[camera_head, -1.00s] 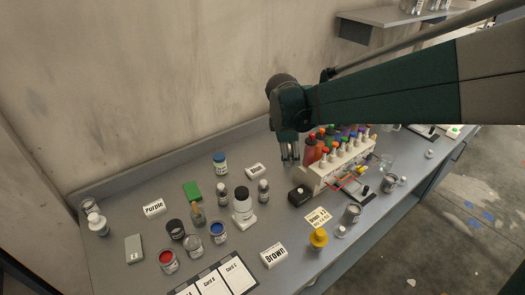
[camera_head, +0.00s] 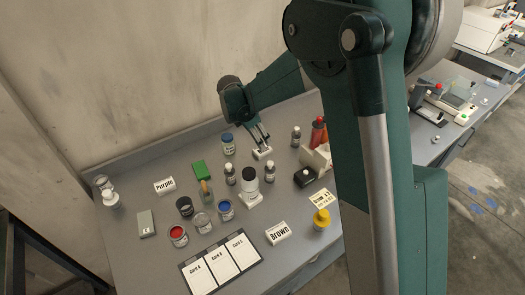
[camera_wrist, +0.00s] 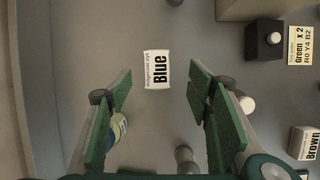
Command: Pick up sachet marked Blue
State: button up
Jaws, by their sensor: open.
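The sachet marked Blue (camera_wrist: 157,70) is a small white packet with black print, lying flat on the grey bench. In the wrist view it sits centred just beyond my open fingertips. In the head view the white sachet (camera_head: 262,153) lies directly below my gripper (camera_head: 262,138), partly covered by the fingers, and its print is not readable there. My gripper also shows in the wrist view (camera_wrist: 158,88), with green finger pads wide apart and nothing between them. The fingers point down at the bench and look apart from the sachet.
A blue-lidded jar (camera_head: 228,144) and a dark-capped bottle (camera_head: 270,172) stand close to the sachet. A black block (camera_wrist: 265,38) is to its right. Sachets marked Purple (camera_head: 164,186) and Brown (camera_head: 278,233) lie farther off. The wall is behind the bench.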

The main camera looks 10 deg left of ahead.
aim_at(258, 151)
jog(key=shift+w+a+f+n, duration=0.1)
jog(key=shift+a+f+n, duration=0.3)
jog(key=shift+a+f, duration=0.35)
jog(key=shift+r, duration=0.1)
jog(key=shift+x, duration=1.25)
jog(key=shift+d, duration=0.1)
jog(key=shift+b+x, duration=0.3)
jog(key=shift+x, duration=2.3)
jog(key=c, duration=1)
